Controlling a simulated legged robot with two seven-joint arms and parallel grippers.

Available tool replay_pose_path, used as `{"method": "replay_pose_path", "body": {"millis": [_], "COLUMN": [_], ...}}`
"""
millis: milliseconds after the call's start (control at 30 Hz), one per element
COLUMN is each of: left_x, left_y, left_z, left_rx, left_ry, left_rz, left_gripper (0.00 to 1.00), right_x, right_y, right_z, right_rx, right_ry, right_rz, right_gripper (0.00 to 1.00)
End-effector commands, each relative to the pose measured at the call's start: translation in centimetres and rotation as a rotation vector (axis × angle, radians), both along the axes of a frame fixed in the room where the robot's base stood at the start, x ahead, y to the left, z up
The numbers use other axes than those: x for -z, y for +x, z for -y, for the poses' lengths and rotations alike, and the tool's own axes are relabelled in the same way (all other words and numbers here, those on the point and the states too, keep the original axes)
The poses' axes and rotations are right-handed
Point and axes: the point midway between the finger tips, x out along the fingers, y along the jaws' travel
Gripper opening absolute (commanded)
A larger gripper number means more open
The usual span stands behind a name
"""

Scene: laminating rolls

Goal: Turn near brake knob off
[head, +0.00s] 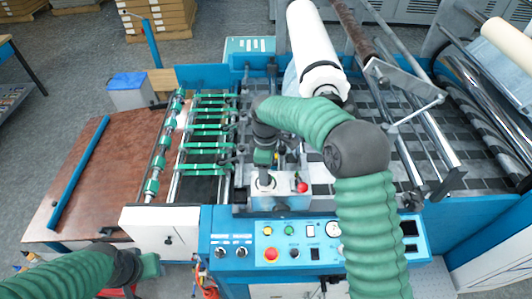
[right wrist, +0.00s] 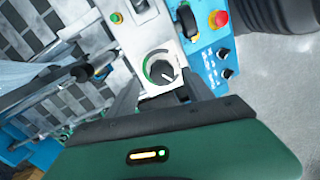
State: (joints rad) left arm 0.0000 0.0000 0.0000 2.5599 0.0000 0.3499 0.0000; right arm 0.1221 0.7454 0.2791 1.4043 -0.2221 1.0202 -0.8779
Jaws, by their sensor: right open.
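The near brake knob (right wrist: 162,72) is a round black knob on a white dial plate with a green arc at its left; a pale pointer mark faces lower right. The plate tops a small grey box (head: 285,203) at the machine's front in the head view. My right gripper (right wrist: 165,88) is open, its dark fingers on either side of the knob's near side; I cannot tell whether they touch it. In the head view my right gripper (head: 265,172) points down over the box. My left gripper (head: 150,265) is at the lower left, away from the knob; its jaws are unclear.
A red button (head: 302,187) sits on the box's right side. The blue control panel (head: 225,268) with knobs and buttons lies just in front. A white roll (head: 315,50) and green-ringed rollers (head: 205,140) are behind. The brown table (head: 90,180) at left is mostly clear.

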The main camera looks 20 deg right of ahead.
Motion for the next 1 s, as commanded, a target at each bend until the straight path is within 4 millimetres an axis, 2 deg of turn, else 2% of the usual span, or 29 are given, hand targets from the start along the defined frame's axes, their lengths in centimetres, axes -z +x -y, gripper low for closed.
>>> {"method": "replay_pose_path", "body": {"millis": [100,300,400,500,667,1000], "left_x": [1.4,2.4,2.6,2.6,2.6,2.6], "left_y": [0.0,0.0,0.0,0.0,0.0,0.0], "left_z": [0.0,0.0,0.0,0.0,0.0,0.0], "left_rx": [0.0,0.0,0.0,0.0,0.0,0.0], "left_ry": [0.0,0.0,0.0,0.0,0.0,0.0], "left_rz": [0.0,0.0,0.0,0.0,0.0,0.0], "left_gripper": [0.36,0.36,0.36,0.36,0.36,0.36], "right_x": [-3.1,-9.1,-11.5,-13.0,-13.9,-13.9], "right_y": [0.2,0.2,0.2,0.2,0.2,0.1], "right_z": [0.1,0.1,0.1,0.2,0.2,0.2], "right_rx": [0.001,0.001,0.0,0.0,0.001,0.001], "right_ry": [0.0,0.001,0.001,0.0,0.0,0.0], "right_rz": [0.008,0.007,0.006,0.004,0.001,0.001], "right_gripper": [0.6,0.6,0.6,0.6,0.6,0.6]}}
